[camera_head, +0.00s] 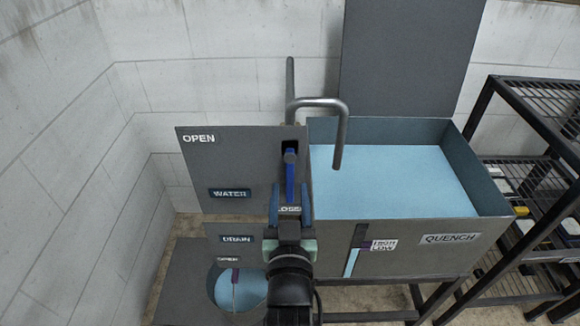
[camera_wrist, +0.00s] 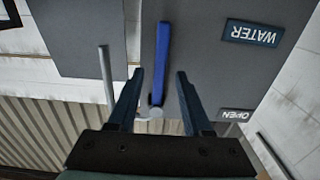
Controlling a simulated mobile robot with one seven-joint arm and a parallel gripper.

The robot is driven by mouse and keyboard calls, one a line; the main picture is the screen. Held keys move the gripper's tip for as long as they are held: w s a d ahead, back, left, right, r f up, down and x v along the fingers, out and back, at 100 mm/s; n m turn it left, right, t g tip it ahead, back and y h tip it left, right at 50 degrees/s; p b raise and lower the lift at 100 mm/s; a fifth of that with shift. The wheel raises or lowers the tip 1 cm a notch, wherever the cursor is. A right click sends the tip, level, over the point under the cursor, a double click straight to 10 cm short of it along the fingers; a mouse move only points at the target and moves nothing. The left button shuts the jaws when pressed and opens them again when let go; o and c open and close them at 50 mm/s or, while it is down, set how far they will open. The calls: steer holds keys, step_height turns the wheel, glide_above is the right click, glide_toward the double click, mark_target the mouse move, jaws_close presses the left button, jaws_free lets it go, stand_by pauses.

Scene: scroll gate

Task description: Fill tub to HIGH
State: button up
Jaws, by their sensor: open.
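The quench tub (camera_head: 420,245) holds light blue water (camera_head: 385,180), with a bent grey spout (camera_head: 338,135) over it and no visible stream. On its front, a slanted gauge (camera_head: 351,262) is light blue in its lower part and dark above, beside HIGH and LOW labels (camera_head: 383,245). The blue water lever (camera_head: 290,180) hangs down from its pivot towards the CLOSED label (camera_head: 289,210), partly hidden. My gripper (camera_head: 290,205) is open in front of the lever. In the wrist view the lever (camera_wrist: 162,55) shows between the fingers (camera_wrist: 160,75), with no clear contact.
The grey panel carries WATER (camera_head: 230,193) and OPEN (camera_head: 198,138) labels. Below is a DRAIN label (camera_head: 236,239) and a round opening (camera_head: 236,300) with a small dark-handled lever. A black wire rack (camera_head: 500,200) stands at the right. White walls enclose the left.

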mark_target(290, 169)
steer(key=w, duration=0.7)
steer(key=shift+w, duration=0.1)
jaws_close()
stand_by(1.3)
